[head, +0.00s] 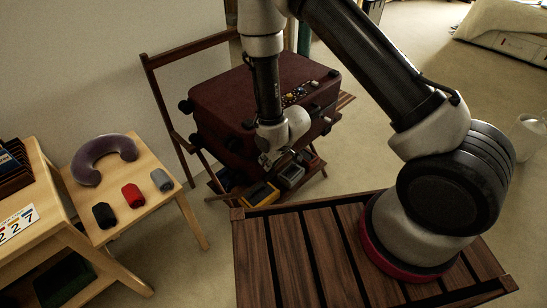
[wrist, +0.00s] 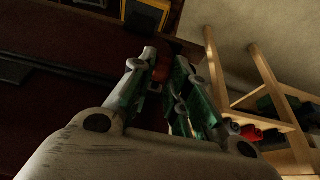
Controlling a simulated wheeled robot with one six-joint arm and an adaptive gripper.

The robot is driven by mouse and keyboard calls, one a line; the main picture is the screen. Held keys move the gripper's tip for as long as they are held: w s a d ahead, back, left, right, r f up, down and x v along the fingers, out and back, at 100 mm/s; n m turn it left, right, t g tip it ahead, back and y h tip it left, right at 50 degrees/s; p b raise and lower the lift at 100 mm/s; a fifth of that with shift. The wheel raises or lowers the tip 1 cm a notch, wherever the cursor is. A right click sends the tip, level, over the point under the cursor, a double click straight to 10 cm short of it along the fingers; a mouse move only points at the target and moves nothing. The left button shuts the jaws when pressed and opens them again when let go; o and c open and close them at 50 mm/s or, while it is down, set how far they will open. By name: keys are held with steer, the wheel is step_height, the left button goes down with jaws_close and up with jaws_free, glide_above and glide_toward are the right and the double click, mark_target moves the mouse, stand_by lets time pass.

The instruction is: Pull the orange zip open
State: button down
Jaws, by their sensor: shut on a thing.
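A dark red suitcase (head: 222,95) lies closed on a folding wooden rack. My gripper (head: 266,160) is low at the suitcase's near side, in front of the rack. In the wrist view, the suitcase's dark red side (wrist: 75,35) fills the left. My gripper (wrist: 170,68) is shut there on a small orange piece, the orange zip's pull (wrist: 161,72), which shows between the fingertips. The fingers hide part of it. In the head view the zip pull is hidden behind my gripper and wrist, and I cannot tell how far the zip is open.
The wooden rack (head: 158,100) has a lower shelf with trays, one yellow-edged (head: 259,194). At left, a small wooden table (head: 150,205) holds a grey neck pillow (head: 104,158) and black, red and grey rolled items. Open carpet lies at right.

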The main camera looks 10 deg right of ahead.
steer(key=c, duration=1.4)
jaws_free()
steer(key=shift+a, duration=0.1)
steer(key=shift+o, duration=0.2)
steer(key=v, duration=1.2)
steer(key=s+d+f+g+h, duration=0.1)
steer(key=s+d+g+h, duration=0.1)
steer(key=s+d+g, duration=0.3)
steer(key=s+d+r+m+t, duration=0.2)
steer(key=s+d+r, duration=0.2)
steer(key=r, duration=0.8)
steer(key=s+d+r+m+t, duration=0.1)
steer(key=s+d+r, duration=0.3)
steer(key=d+r, duration=0.5)
steer(key=s+d+r+m+t, duration=0.2)
steer(key=s+d+r+m, duration=0.2)
steer(key=r, duration=1)
steer(key=d, duration=0.3)
steer(key=shift+r+t+h, duration=0.3)
steer(key=shift+h, duration=0.1)
